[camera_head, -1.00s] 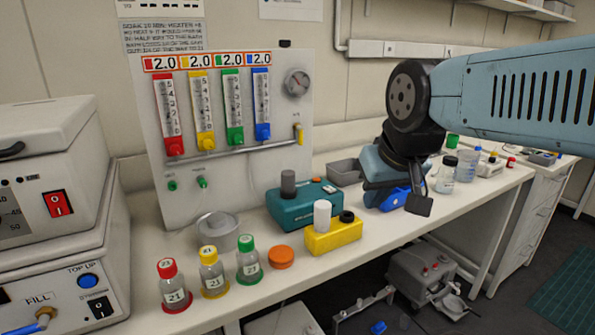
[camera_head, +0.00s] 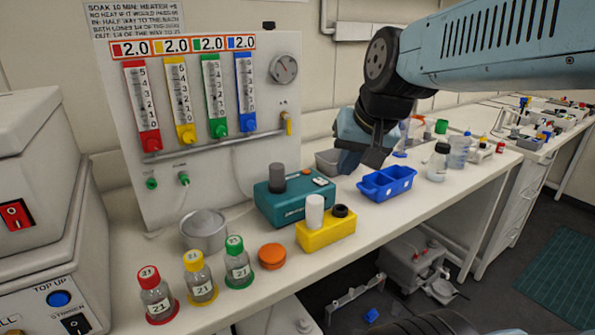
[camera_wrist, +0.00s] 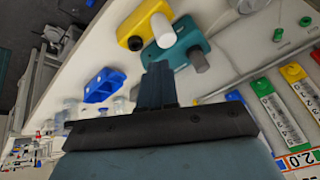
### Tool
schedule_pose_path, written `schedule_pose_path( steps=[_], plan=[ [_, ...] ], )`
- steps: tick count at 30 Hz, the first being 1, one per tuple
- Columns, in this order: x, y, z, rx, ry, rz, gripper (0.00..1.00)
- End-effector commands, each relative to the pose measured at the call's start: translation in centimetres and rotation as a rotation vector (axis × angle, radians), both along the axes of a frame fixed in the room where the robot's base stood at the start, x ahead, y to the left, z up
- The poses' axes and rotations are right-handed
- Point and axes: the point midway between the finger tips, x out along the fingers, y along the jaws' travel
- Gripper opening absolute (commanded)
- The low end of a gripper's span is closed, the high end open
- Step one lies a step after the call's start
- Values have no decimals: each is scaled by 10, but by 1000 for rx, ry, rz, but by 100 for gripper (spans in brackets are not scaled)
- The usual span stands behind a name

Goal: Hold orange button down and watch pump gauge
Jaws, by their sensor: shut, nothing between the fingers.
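The teal device (camera_head: 293,203) with a grey cylinder stands on the bench below the flow panel; a small light-coloured part (camera_head: 321,181) is on its right top. A round gauge (camera_head: 284,69) is at the panel's upper right. My gripper (camera_head: 352,163) is shut and empty, above the bench, right of and behind the teal device. In the wrist view the shut fingers (camera_wrist: 158,82) point toward the teal device (camera_wrist: 178,46); whether they touch it cannot be told.
A yellow block (camera_head: 327,235) with a white cylinder stands in front of the teal device. A blue tray (camera_head: 386,184) is to the right, with bottles (camera_head: 438,162) beyond. Small bottles (camera_head: 198,277) and a metal bowl (camera_head: 203,230) are left. White machines fill the left edge.

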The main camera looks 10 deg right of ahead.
Motion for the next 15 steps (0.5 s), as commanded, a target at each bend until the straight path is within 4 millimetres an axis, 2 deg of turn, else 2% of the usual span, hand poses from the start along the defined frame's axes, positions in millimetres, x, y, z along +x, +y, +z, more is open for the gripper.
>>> schedule_pose_path(
  steps=[1,8,15],
  plan=[
    [17,3,0,57,12,-52,0],
    [93,17,2,353,56,-337,0],
    [178,17,-7,648,112,-663,0]
  ],
)
